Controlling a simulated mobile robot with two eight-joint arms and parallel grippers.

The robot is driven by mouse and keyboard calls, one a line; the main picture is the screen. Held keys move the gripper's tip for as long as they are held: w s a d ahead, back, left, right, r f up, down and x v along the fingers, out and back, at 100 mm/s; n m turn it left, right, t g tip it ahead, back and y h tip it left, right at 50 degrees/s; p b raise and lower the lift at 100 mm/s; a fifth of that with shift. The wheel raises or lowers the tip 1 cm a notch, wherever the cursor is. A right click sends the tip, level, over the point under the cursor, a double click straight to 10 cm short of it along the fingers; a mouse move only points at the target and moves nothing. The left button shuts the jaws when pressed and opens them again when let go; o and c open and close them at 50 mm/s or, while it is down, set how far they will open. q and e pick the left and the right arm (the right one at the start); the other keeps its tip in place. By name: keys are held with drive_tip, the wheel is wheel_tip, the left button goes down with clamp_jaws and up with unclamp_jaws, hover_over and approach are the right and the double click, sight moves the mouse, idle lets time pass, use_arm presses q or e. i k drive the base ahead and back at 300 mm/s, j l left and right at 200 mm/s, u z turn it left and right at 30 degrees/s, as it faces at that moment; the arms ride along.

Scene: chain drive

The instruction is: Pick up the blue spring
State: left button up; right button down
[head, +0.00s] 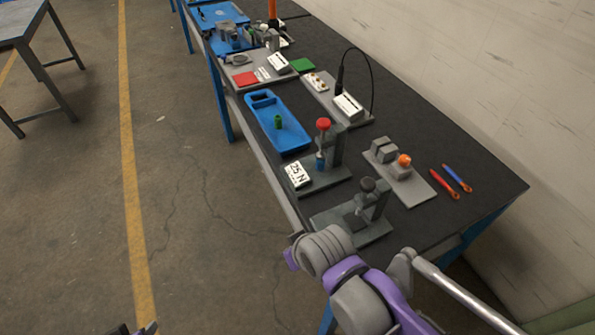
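A small blue piece (320,160), which looks like the blue spring, stands upright in a dark press with a red knob (323,124) on the workbench. A white display reading 25 N (298,175) is on the base of that press. The piece is too small to make out coils. Only dark tips of what seems to be my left gripper (136,330) show at the bottom left edge, over the floor and far from the bench. My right arm's grey and purple links show at the bottom centre, in front of the near bench edge; its gripper is not visible.
A blue tray (262,104) holding a green piece (278,122) lies behind the press. A second dark fixture (368,205) stands nearer. A grey plate with an orange-topped block (404,160) and red and blue tools (446,182) lie to the right.

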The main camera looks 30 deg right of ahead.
sight(321, 165)
drive_tip(key=z, duration=1.35)
drive_tip(key=l+u, duration=0.1)
drive_tip(key=l, duration=0.55)
drive_tip(key=k+l+u, duration=0.1)
drive_tip(key=l, duration=0.5)
drive_tip(key=k+l+u, duration=0.1)
drive_tip(key=l, duration=0.5)
drive_tip(key=i, duration=0.45)
